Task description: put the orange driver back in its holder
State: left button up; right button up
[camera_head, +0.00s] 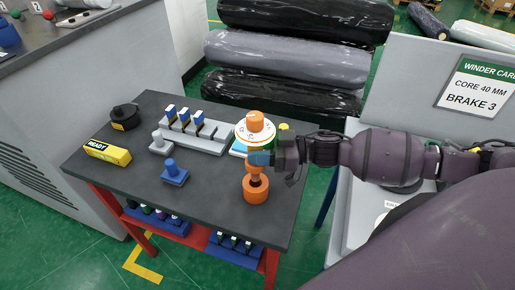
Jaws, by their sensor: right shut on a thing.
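The orange driver (255,121) has an orange knob above a white marked dial. My right gripper (264,157), coming in from the right, is shut on it below the dial and hides part of its body. The driver stands roughly upright. An orange cup-like holder (256,195) with a dark round opening stands on the dark table directly below. The driver's lower orange end shows at the holder's opening; I cannot tell how far it is inside. My left gripper is not in view.
On the dark table (215,205) stand a grey rack (205,143) with blue-and-white pieces, a blue block (174,172), a yellow READY box (107,152) and a black round object (125,116). Wrapped rolls (290,60) lie behind. The table's front middle is clear.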

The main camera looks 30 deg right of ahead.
aim_at(257, 167)
jog(key=shift+f+b, duration=0.3)
jog(key=shift+f, duration=0.25)
jog(key=shift+f, duration=0.4)
dwell(0.7)
jog(key=shift+f+b, duration=0.35)
jog(key=shift+f, duration=0.05)
jog(key=shift+f+b, duration=0.3)
jog(key=shift+f, duration=0.3)
jog(key=shift+f, duration=0.15)
jog(key=shift+f, duration=0.1)
dwell(0.4)
jog(key=shift+f, duration=0.35)
jog(key=shift+f+b, duration=0.5)
jog(key=shift+f, duration=0.1)
